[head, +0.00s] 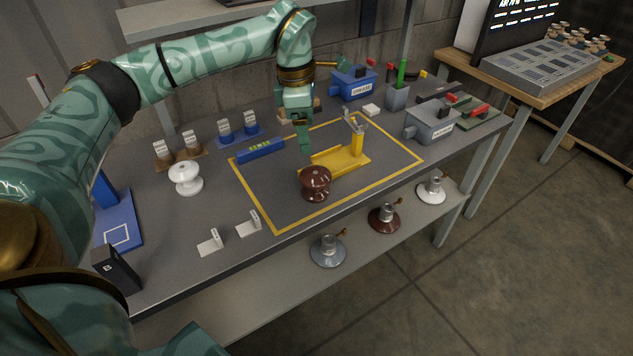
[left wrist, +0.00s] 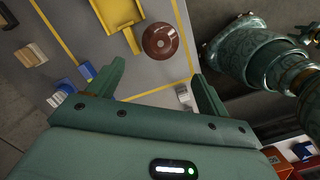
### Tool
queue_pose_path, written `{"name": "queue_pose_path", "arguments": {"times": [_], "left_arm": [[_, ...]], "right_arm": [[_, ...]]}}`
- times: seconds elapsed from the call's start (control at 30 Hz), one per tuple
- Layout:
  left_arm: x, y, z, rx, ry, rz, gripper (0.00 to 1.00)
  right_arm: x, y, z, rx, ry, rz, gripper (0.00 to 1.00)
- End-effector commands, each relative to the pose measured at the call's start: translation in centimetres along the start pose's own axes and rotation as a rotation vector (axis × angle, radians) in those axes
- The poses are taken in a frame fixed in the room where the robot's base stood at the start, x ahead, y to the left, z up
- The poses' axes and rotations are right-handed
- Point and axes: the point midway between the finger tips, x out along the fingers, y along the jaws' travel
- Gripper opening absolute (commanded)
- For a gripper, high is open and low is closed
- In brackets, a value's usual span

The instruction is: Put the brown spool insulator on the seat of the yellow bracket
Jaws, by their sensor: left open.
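The brown spool insulator (head: 316,184) stands upright on the grey table inside the yellow outline, close to the near left end of the yellow bracket (head: 345,160). In the left wrist view the brown spool (left wrist: 160,41) is beside the end of the yellow bracket (left wrist: 118,12), not on it; whether they touch is unclear. The bracket has a flat base and an upright post at its right end. My left gripper (head: 304,148) points down, above and behind the spool. Its spread fingers show in the left wrist view (left wrist: 158,92), open and empty.
A white spool (head: 186,178) stands left of the outline. A blue block (head: 260,150) lies on the outline's left edge. Small white cards (head: 210,243) stand near the front edge. A grey box (head: 432,122) is at right. Several insulators, one brown (head: 384,218), stand on the lower shelf.

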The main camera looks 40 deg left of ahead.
Motion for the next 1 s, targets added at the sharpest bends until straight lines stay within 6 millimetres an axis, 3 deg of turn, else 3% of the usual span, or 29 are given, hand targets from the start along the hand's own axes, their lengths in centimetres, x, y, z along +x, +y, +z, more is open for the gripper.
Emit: {"name": "queue_pose_path", "arguments": {"times": [0.03, 0.1, 0.3, 0.57, 0.83, 1.0], "left_arm": [[1.9, 0.0, -0.1, 0.001, 0.003, -0.006, 0.79], [3.9, 0.0, -0.1, -0.001, 0.004, -0.008, 0.79], [8.2, 0.0, 0.0, -0.001, 0.001, -0.005, 0.79], [10.0, -0.1, 0.1, -0.002, -0.002, -0.002, 0.79], [14.4, -0.1, 0.2, -0.001, 0.001, -0.006, 0.79], [14.7, -0.1, 0.2, -0.002, -0.003, -0.001, 0.79]], "right_arm": [[0.8, 0.1, 0.4, -0.001, -0.009, 0.0, 0.36], [1.5, -0.1, 0.9, -0.002, -0.019, -0.003, 0.36], [2.8, -1.2, 2.3, -0.005, -0.049, -0.02, 0.36], [3.3, -2.5, 2.6, -0.004, -0.056, -0.037, 0.36], [5.3, -2.4, 3.5, -0.006, -0.078, -0.04, 0.36], [5.4, -2.1, 3.4, -0.006, -0.077, -0.036, 0.36]]}}
